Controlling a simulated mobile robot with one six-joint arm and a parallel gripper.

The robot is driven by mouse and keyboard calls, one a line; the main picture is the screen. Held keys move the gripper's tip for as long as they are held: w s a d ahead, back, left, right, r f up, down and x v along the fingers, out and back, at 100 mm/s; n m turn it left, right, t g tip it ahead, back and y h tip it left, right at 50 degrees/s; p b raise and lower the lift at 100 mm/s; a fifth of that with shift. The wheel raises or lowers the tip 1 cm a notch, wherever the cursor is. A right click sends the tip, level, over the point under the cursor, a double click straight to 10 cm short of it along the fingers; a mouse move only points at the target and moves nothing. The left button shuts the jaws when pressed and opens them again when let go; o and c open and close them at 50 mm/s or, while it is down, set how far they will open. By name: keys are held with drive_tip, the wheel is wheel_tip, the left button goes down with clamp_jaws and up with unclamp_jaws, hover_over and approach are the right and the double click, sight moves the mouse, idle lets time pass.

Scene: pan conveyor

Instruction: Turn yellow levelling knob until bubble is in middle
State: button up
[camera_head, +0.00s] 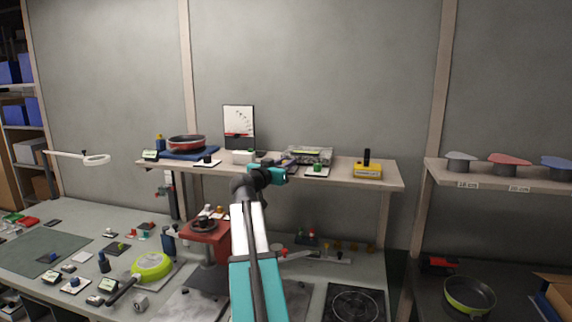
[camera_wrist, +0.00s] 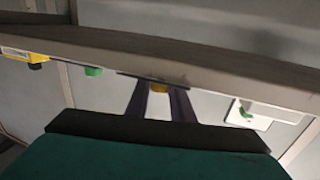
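The yellow knob (camera_wrist: 158,87) shows in the wrist view between my two dark fingers, just at the edge of the shelf. My gripper (camera_wrist: 158,92) has a finger on either side of it. I cannot make out whether both fingers press on it. In the head view my gripper (camera_head: 291,164) is at the front of the wooden shelf, before a grey levelling device (camera_head: 308,152). The knob is hidden there by my gripper, and the bubble is too small to make out.
On the shelf (camera_head: 385,176), a green knob on a white plate (camera_head: 317,173) and a yellow box with a black lever (camera_head: 368,171) stand to the right. A white box (camera_head: 243,157) and a red pan (camera_head: 187,143) stand to the left. A cluttered bench lies below.

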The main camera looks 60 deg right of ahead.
clamp_jaws()
drive_tip(key=shift+s+t, duration=0.1)
drive_tip(key=shift+t, duration=0.3)
drive_tip(key=shift+n+t, duration=0.6)
drive_tip(key=shift+t, duration=0.1)
drive_tip(key=shift+n+t+y+p, duration=0.4)
drive_tip(key=shift+n+t+p, duration=0.4)
drive_tip(key=shift+t, duration=0.7)
drive_tip(key=o, duration=0.7)
unclamp_jaws()
